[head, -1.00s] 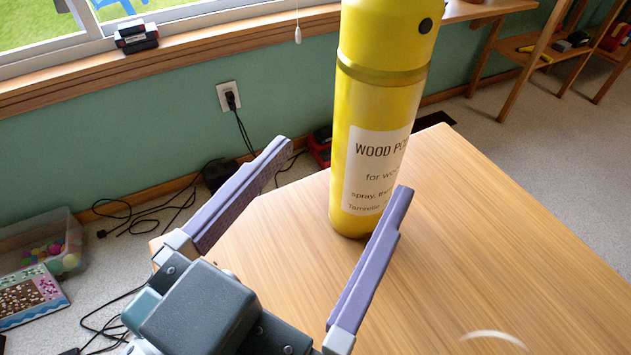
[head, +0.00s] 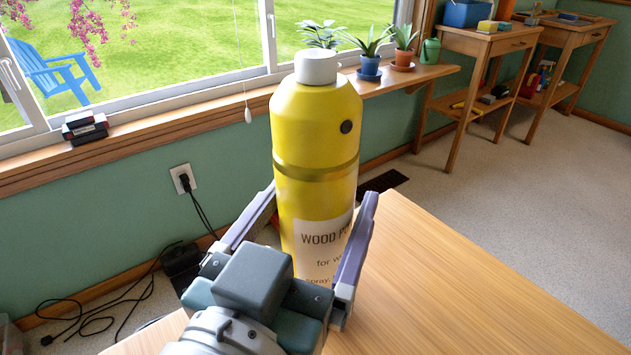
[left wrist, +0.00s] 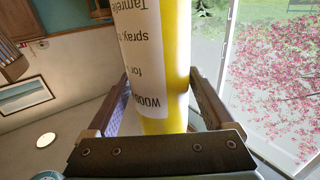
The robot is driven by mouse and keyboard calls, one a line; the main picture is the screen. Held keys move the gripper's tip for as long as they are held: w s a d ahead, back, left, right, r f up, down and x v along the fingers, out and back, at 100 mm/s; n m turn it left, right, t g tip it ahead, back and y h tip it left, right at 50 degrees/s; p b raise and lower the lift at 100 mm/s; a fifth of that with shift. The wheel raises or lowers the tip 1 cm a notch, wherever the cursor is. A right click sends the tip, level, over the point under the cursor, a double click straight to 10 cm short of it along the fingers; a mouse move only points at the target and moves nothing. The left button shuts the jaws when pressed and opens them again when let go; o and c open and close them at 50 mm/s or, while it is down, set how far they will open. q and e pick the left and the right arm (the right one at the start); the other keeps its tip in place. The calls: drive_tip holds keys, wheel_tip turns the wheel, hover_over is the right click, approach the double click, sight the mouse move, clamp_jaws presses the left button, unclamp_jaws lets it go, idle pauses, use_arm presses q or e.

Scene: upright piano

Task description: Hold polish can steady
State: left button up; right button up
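The polish can (head: 313,140) is a tall yellow cylinder with a white cap, a gold band and a white label reading "WOOD PO…". It stands upright on the wooden table (head: 450,290). My left gripper (head: 318,200) is open, with one purple finger on each side of the can's lower part. In the left wrist view the can (left wrist: 175,60) appears upside down between the two fingers (left wrist: 163,90). Whether either finger touches it is hard to tell. The can's base is hidden behind my gripper in the head view. My right gripper is not in view.
A window sill (head: 150,125) with a small dark object and potted plants (head: 368,55) runs behind the table. Side tables (head: 470,50) stand at the back right. Cables (head: 95,310) lie on the floor at left. The table right of the can is clear.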

use_arm(q)
clamp_jaws()
use_arm(e)
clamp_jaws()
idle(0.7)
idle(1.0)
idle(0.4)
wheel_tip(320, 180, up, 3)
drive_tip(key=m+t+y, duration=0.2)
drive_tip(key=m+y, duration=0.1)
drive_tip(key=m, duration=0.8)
hover_over(335, 56)
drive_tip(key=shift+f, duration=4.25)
